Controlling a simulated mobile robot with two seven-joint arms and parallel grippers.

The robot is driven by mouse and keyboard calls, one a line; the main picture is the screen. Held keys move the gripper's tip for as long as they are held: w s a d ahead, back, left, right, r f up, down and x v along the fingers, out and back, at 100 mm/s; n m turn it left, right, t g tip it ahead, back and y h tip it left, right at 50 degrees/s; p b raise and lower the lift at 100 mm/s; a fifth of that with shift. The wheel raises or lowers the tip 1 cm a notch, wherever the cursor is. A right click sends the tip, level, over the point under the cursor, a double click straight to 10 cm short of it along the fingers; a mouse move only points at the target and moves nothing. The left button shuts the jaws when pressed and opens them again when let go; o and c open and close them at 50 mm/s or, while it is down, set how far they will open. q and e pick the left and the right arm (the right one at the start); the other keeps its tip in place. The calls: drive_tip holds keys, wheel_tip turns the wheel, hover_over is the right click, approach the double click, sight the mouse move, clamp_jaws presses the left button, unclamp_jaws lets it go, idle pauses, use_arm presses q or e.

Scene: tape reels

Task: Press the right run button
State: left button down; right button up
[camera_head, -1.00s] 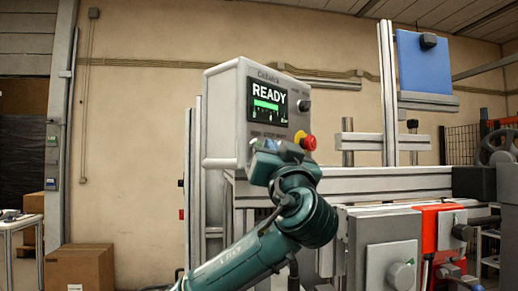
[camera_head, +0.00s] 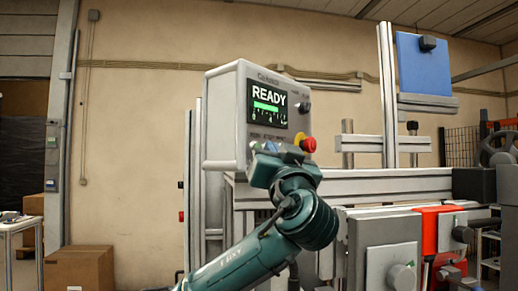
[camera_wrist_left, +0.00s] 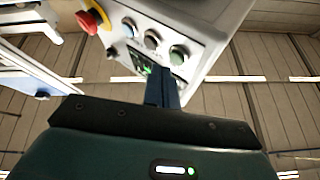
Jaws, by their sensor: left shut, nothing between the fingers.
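A grey control box (camera_head: 222,118) stands in front of me, its screen (camera_head: 267,104) reading READY with a green bar. A red emergency knob (camera_head: 308,144) with a yellow collar sits at its lower right; it also shows in the left wrist view (camera_wrist_left: 88,20). There a row of buttons runs from it: a blue one (camera_wrist_left: 128,26), a pale one (camera_wrist_left: 153,39) and a green one (camera_wrist_left: 178,55). Button labels are too small to read. My left gripper (camera_head: 268,150) is shut and empty, with its fingers (camera_wrist_left: 161,88) near the green button. Contact cannot be told. My right gripper is out of view.
A metal frame rail (camera_head: 390,184) runs right of the box, with a blue panel (camera_head: 424,62) on a post above it. A cardboard box (camera_head: 78,268) is at the lower left. A black knob (camera_head: 304,107) sticks out beside the screen.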

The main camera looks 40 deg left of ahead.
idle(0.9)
use_arm(q)
drive_tip(key=shift+a+b, duration=0.45)
drive_tip(key=shift+b, duration=0.05)
drive_tip(key=shift+a+b, duration=0.3)
drive_tip(key=shift+a, duration=0.1)
idle(0.4)
drive_tip(key=shift+d, duration=0.15)
idle(0.3)
drive_tip(key=shift+d, duration=0.65)
